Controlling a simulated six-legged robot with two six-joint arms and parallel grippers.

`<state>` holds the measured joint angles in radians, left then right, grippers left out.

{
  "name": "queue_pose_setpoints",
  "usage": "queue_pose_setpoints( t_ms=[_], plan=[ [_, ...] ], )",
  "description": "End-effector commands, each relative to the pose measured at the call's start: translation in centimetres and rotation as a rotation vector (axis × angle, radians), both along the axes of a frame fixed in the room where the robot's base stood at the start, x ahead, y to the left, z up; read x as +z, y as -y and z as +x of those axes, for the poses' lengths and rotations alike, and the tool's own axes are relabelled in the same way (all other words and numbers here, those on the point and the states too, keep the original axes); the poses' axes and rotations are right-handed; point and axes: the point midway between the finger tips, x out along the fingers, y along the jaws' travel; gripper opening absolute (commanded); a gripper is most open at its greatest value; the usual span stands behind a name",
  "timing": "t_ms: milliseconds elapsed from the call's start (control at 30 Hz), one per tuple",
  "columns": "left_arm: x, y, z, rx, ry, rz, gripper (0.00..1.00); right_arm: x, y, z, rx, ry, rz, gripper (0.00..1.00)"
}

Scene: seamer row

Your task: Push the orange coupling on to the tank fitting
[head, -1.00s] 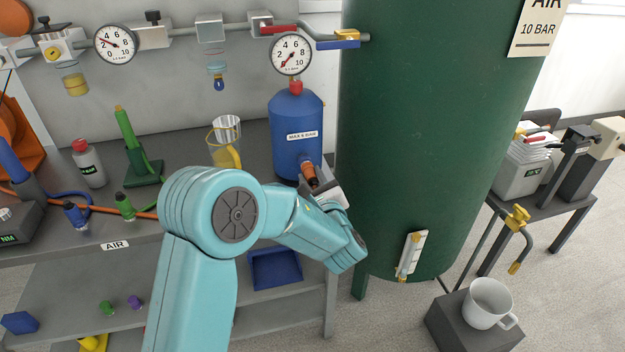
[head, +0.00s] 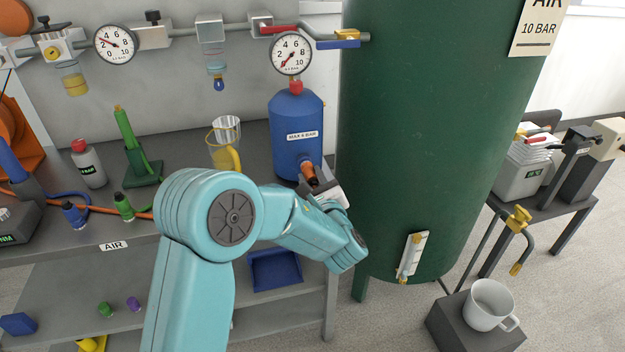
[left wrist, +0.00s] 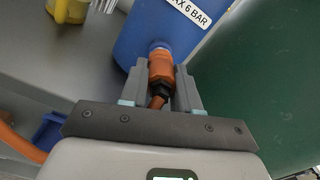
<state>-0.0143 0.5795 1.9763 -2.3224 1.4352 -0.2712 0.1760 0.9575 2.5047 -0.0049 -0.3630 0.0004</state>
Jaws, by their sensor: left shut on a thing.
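The small blue tank (head: 297,125) stands upright on the bench, with a gauge on top and a "MAX 6 BAR" label. Its fitting (left wrist: 158,47) shows as a blue collar in the left wrist view. The orange coupling (head: 309,174) is lined up with the fitting and appears to meet it; I cannot tell how deeply it is seated. My left gripper (left wrist: 160,80) is shut on the coupling (left wrist: 160,68), a finger on each side. A black collar and orange hose come out behind it. My right gripper is not in view.
The big green tank (head: 430,130) stands close on the right of my left gripper. A clear jug (head: 226,145), a bottle (head: 88,163) and a green tool (head: 135,150) stand on the bench (head: 200,172) to the left. A mug (head: 489,302) sits on a dark block at lower right.

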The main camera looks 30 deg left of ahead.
Motion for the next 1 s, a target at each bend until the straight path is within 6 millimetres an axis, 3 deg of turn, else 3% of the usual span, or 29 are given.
queue_pose_setpoints(
  t_ms=[400,433,500,833,1000],
  plan=[
    [-0.1,-0.6,0.5,0.001,0.0,0.0,0.04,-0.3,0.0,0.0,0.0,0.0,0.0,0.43],
    [0.0,-0.6,0.5,0.0,0.0,0.0,0.41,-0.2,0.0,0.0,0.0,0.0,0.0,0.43],
    [0.0,-0.6,0.5,0.0,0.0,0.0,0.61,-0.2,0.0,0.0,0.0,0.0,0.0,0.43],
    [-0.1,-0.4,0.4,-0.001,0.0,0.0,0.61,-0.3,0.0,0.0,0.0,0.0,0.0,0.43],
    [-0.1,1.5,-1.1,-0.005,-0.002,0.0,0.61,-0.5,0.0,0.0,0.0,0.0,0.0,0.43]
  ],
)
